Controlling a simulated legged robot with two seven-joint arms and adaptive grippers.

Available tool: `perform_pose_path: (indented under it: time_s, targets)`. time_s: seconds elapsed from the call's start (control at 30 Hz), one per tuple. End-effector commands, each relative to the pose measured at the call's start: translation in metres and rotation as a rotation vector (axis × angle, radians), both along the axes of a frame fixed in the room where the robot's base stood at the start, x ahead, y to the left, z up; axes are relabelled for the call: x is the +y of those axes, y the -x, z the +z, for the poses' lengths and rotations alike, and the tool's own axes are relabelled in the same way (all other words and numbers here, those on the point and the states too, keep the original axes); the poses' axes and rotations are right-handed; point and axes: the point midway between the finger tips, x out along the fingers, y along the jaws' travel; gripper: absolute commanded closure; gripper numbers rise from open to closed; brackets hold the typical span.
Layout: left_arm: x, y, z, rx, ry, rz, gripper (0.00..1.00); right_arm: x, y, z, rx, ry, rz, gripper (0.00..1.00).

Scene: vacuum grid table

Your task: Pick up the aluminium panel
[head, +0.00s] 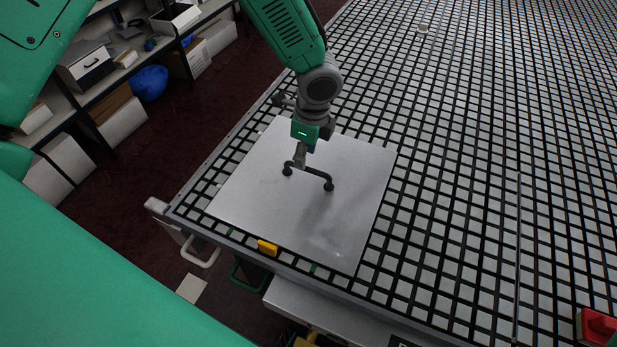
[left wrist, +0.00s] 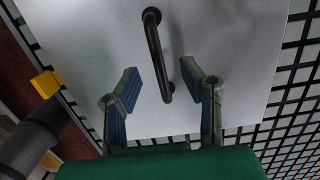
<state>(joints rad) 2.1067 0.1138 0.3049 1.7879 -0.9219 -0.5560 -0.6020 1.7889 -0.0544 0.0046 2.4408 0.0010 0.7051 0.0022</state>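The aluminium panel (head: 255,190) is a flat light-grey sheet lying on the grid table (head: 470,130), near its left front corner. A dark bar handle (head: 318,175) stands up from its middle. My left gripper (head: 300,158) comes down from above at the handle's far left end. In the left wrist view the panel (left wrist: 225,40) fills most of the picture. The handle (left wrist: 154,50) runs down between the two blue-padded fingers of my left gripper (left wrist: 162,88), which are apart, with gaps on both sides of the bar. My right gripper is not seen.
A yellow block (head: 267,247) sits on the table's front edge beside the panel; it also shows in the left wrist view (left wrist: 45,84). A red object (head: 596,327) lies at the lower right. Shelves with boxes (head: 90,65) stand at left.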

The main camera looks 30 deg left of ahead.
Motion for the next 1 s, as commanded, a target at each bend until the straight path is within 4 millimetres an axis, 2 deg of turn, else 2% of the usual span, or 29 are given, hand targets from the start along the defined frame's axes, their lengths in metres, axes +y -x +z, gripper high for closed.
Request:
perform_pose_path:
  time_s: [0.23,0.4,0.67,0.7,0.77,1.0]
  targets:
    - [-0.01,0.001,-0.03,0.003,-0.007,-0.003,0.64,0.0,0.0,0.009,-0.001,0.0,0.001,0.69]
    - [-0.01,0.0,-0.048,0.0,-0.009,-0.002,0.64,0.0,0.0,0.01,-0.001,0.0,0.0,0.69]
    - [-0.004,0.0,-0.051,-0.002,-0.004,-0.001,0.64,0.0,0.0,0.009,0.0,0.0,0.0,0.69]
    - [-0.003,0.0,-0.051,-0.001,-0.003,-0.001,0.78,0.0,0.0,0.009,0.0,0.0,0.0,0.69]
    - [-0.001,0.0,-0.052,-0.001,-0.002,-0.001,0.99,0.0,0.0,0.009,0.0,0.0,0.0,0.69]
    - [-0.003,0.0,-0.052,0.0,-0.006,-0.001,1.0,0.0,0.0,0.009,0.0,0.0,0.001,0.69]
